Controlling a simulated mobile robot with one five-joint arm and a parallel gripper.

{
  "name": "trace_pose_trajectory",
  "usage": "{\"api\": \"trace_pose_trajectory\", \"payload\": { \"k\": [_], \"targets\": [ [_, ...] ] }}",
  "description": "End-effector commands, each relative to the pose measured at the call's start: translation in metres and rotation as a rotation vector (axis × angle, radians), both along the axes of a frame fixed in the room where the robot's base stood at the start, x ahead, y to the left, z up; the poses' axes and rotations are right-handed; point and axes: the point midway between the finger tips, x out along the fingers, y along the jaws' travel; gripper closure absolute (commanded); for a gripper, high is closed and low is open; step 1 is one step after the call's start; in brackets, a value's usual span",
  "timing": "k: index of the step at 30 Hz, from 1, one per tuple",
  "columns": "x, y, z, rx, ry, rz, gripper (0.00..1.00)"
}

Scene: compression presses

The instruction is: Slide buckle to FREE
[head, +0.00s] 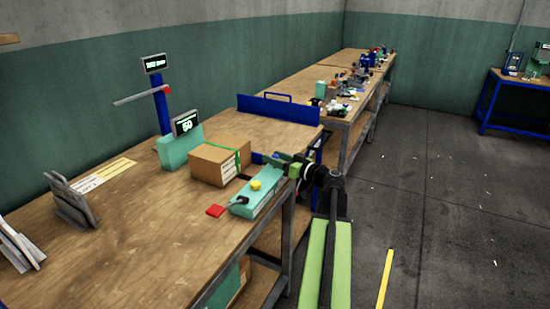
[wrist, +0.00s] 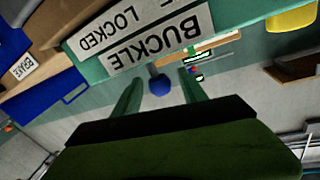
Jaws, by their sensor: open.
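In the wrist view a blue round knob (wrist: 159,84) stands out below a teal panel edge (wrist: 125,77). Upside-down labels reading BUCKLE (wrist: 165,38) and LOCKED (wrist: 105,28) are beside it. No FREE label is readable. My gripper (wrist: 158,92) is open, with one green finger on each side of the knob in this picture; I cannot tell whether either touches it. In the head view my gripper (head: 280,160) is at the table edge, just behind the teal box (head: 266,200) with the yellow button (head: 256,185). The knob cannot be made out there.
A cardboard box (head: 213,164) with a green strap stands left of my gripper. A red-ended lever (head: 215,211) sticks out from the teal box. A teal stand (head: 176,152) with a display and a blue guard (head: 280,109) are farther back.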

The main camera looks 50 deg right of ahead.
Motion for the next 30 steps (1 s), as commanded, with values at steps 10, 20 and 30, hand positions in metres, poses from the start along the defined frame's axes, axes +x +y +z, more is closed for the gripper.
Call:
{"api": "trace_pose_trajectory", "payload": {
  "k": [10, 20, 30],
  "targets": [
    [0.0035, 0.0010, 0.0000, 0.000, 0.000, 0.001, 0.55],
    [0.0036, 0.0012, 0.0000, 0.000, 0.000, 0.002, 0.99],
    [0.0038, 0.0015, -0.0001, 0.000, 0.001, 0.002, 1.00]
  ]
}}
